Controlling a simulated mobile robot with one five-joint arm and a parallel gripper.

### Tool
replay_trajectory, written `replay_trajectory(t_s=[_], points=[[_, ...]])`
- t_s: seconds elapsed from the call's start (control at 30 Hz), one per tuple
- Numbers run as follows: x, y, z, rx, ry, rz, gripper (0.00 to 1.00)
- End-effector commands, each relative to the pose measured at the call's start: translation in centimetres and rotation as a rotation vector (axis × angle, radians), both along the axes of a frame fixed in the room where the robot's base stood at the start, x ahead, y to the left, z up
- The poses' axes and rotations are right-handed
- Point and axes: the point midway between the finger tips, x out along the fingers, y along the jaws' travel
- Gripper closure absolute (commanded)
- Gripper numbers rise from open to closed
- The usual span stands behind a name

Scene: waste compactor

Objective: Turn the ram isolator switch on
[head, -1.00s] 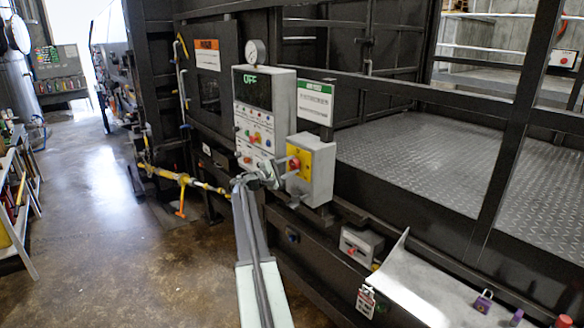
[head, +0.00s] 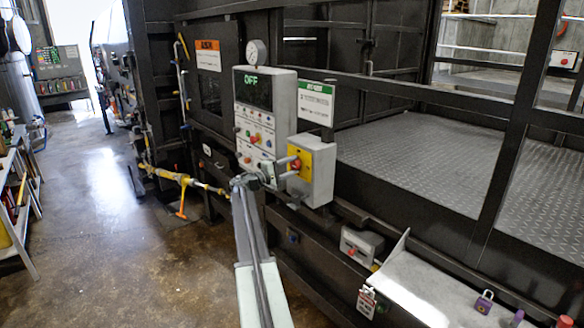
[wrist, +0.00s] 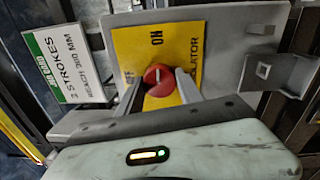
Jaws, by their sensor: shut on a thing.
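The ram isolator switch is a grey box (head: 322,172) with a yellow face (wrist: 190,50) and a red knob (wrist: 158,76). ON and part of OFF can be read on the yellow face in the wrist view. My gripper (wrist: 158,86) has one finger on each side of the red knob and is shut on it. A pale mark shows on the knob, but its exact setting is hard to tell. In the head view my gripper (head: 280,170) reaches the box from the left, and the knob is partly hidden.
A control panel (head: 250,118) with buttons and a display reading OFF stands left of the box. A white sign (head: 316,103) is above the box. A grey bracket (wrist: 292,72) is beside the yellow face. A lower tray (head: 420,285) holds padlocks. Floor at left is open.

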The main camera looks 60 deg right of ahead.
Motion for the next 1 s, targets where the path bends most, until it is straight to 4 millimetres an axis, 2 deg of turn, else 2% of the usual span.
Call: replay_trajectory(t_s=[0.13, 0.17, 0.2, 0.23, 0.53, 0.63, 0.77, 1.0], points=[[-0.3, 0.1, -0.2, 0.005, -0.006, -0.009, 0.97], [-0.3, 0.1, -0.2, 0.005, -0.006, -0.009, 0.49], [-0.3, 0.0, -0.2, 0.005, -0.006, -0.008, 0.38], [-0.3, 0.0, -0.2, 0.005, -0.005, -0.008, 0.35], [-0.1, 0.1, -0.1, 0.003, -0.002, -0.003, 0.35], [0.1, 0.6, -0.1, 0.002, -0.002, -0.002, 0.35], [0.6, 2.4, -0.3, 0.002, -0.002, 0.0, 0.35], [1.9, 6.8, -0.6, 0.003, -0.003, -0.002, 0.35]])
